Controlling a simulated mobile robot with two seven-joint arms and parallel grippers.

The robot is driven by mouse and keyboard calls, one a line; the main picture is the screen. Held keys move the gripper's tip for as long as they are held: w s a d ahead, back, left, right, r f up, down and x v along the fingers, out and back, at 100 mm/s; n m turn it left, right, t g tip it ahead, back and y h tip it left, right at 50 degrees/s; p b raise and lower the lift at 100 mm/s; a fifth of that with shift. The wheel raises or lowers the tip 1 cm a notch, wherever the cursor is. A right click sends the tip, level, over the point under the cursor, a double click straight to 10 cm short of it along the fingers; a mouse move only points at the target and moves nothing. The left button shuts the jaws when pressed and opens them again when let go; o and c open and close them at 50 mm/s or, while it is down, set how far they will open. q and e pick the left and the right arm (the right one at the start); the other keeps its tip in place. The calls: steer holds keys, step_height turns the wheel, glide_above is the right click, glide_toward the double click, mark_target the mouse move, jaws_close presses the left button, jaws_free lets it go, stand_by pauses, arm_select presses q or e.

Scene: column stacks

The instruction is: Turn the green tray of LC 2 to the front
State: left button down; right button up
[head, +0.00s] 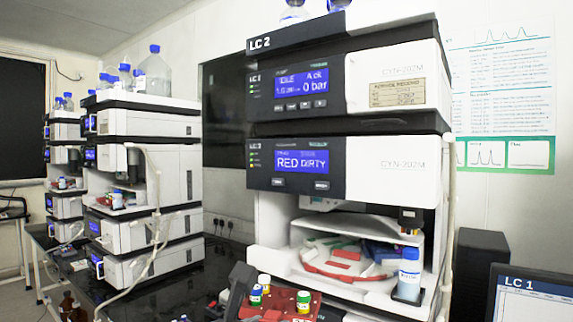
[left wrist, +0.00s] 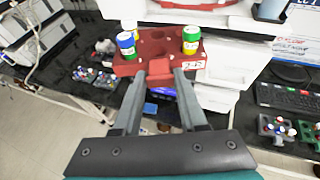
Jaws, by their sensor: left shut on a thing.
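The LC 2 stack (head: 345,100) stands at centre right in the head view, its lower bay open. Inside is a white carousel with a red part (head: 340,262) at the front, a green part (head: 310,248) at the left and a blue part (head: 382,252) at the right. My left gripper (left wrist: 160,75) is shut on the tab of a red tray (left wrist: 157,45) carrying capped vials. The red tray (head: 283,312) also shows in the head view, in front of and below the bay. My right gripper is not in view.
LC 2's display (head: 301,162) reads RED DIRTY. Other stacks (head: 140,180) stand at left. In the left wrist view, vial racks (left wrist: 97,78) lie on the dark bench and a keyboard (left wrist: 290,98) is at right.

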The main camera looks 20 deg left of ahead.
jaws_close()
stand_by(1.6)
